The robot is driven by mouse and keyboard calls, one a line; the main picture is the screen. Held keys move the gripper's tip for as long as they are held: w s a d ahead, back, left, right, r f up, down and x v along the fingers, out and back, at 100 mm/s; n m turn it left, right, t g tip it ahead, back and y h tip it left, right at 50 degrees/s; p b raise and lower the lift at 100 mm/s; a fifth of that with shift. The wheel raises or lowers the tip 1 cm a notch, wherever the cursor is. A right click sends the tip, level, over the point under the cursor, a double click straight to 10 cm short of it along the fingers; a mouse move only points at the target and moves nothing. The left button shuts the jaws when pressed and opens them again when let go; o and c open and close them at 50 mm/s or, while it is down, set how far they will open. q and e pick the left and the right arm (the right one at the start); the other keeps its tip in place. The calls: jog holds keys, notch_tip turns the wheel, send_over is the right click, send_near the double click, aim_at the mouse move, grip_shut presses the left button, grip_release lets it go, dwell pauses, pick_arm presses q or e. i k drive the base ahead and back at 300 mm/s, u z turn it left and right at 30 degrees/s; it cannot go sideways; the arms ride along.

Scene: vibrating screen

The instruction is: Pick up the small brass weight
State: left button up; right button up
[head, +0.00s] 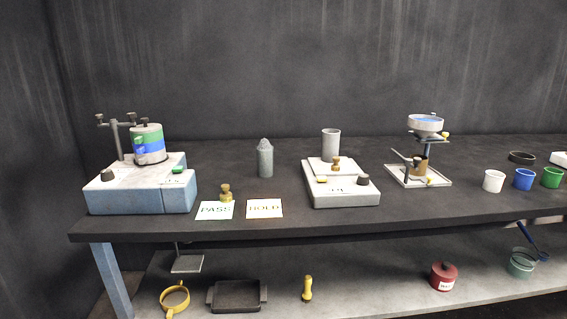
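Two knobbed brass weights are in the head view. One brass weight (225,193) stands on the dark table at the back edge of the white PASS card (215,211); I cannot tell whether it touches the card. The other brass weight (336,164) stands on the plate of a white balance (345,196) near the middle. They look close in size, and I cannot tell for certain which is the small one. Neither of my grippers is in view.
A blue-based sieve shaker (140,196) stands left and a HOLD card (264,209) lies beside the PASS card. A lower shelf (380,285) holds loose items.

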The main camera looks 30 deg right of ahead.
aim_at(335, 167)
jog(key=u, duration=0.05)
jog(key=i, duration=0.6)
jog(key=z, duration=0.75)
